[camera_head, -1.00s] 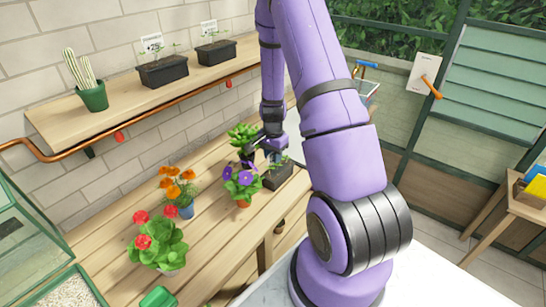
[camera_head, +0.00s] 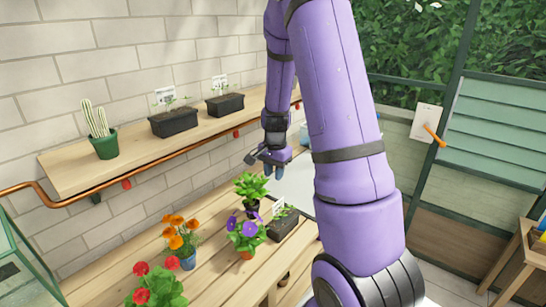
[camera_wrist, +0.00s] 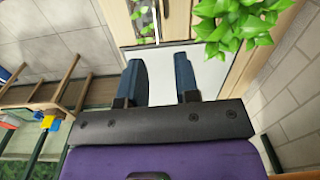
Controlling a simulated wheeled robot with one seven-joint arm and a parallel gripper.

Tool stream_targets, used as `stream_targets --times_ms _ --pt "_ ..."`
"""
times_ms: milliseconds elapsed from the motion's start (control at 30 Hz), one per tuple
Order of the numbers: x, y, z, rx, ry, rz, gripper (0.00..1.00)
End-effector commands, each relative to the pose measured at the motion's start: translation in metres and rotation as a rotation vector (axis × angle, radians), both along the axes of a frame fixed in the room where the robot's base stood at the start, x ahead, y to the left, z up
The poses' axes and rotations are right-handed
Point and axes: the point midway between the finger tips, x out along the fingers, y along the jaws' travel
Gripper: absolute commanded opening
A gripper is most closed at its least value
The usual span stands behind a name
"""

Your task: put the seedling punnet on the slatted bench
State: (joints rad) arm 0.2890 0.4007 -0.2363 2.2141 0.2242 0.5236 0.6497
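A black seedling punnet (camera_head: 284,226) with small green seedlings and a white label sits on the slatted bench (camera_head: 217,265), near its right end in the head view. It stands beside a purple-flowered pot. In the wrist view it is partly in sight at the top (camera_wrist: 178,18). My gripper (camera_head: 268,164) is above and apart from the punnet. Its blue fingers (camera_wrist: 160,75) are spread with nothing between them in the wrist view. Two similar black punnets, (camera_head: 173,121) and (camera_head: 225,104), stand on the wall shelf.
A leafy green plant (camera_head: 251,187) stands close behind the punnet. Purple (camera_head: 245,231), orange (camera_head: 181,240) and red (camera_head: 155,288) flowers stand along the bench. A potted cactus (camera_head: 103,138) is on the wooden shelf (camera_head: 75,170), which has a copper rail in front.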

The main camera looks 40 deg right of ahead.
Motion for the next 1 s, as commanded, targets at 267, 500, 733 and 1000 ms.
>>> stream_targets --times_ms 267,500,733,1000 --pt "-0.012 0.063 0.092 -0.009 -0.111 0.289 0.29" --pt "-0.044 0.115 0.159 -0.044 -0.194 0.55 0.29" --pt "-0.088 0.158 0.208 -0.106 -0.264 0.797 0.29" --pt "-0.152 0.196 0.247 -0.209 -0.331 1.074 0.29"
